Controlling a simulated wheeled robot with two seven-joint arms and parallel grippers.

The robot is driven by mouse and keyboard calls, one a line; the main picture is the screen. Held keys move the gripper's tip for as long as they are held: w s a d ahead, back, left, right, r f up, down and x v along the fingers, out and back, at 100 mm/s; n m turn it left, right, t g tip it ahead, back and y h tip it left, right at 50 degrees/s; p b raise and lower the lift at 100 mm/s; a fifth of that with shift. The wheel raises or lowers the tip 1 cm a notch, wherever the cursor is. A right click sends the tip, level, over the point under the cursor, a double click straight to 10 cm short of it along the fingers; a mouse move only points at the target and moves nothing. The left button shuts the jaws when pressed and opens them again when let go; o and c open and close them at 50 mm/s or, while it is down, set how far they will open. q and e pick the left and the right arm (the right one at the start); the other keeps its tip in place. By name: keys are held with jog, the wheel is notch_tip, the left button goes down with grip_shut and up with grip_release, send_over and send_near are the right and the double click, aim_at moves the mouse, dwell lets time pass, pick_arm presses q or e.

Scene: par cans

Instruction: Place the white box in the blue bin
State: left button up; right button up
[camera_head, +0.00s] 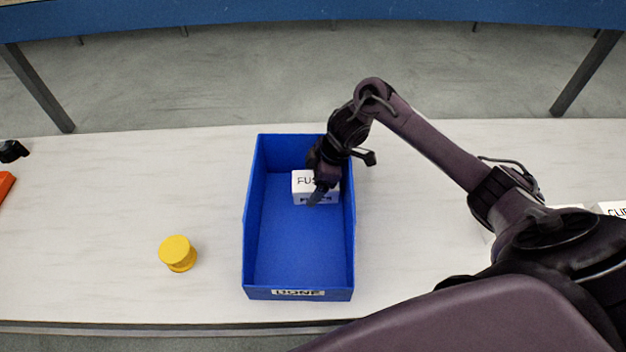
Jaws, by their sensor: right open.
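The blue bin (250,220) stands on the middle of the white table, with a label reading "DONE" on its front edge. The white box (301,182), with dark lettering beginning "FU", is inside the bin at its back right. My right gripper (318,196) reaches into the bin from the right. It is open, with a finger in front of the box, hiding part of it. I cannot tell whether the finger touches the box. My left gripper is not clearly in view.
A yellow spool-shaped object (178,253) stands left of the bin. An orange item (5,186) and a dark piece (12,151) are at the left edge. White labelled boxes (612,209) are at the right, partly behind my right arm. The table between the orange item and the bin is mostly clear.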

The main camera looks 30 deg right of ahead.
jog(key=p+v, duration=0.3)
jog(key=v, duration=1)
jog(key=shift+a+r, duration=0.15)
jog(key=shift+r, duration=0.05)
jog(key=shift+w, duration=0.1)
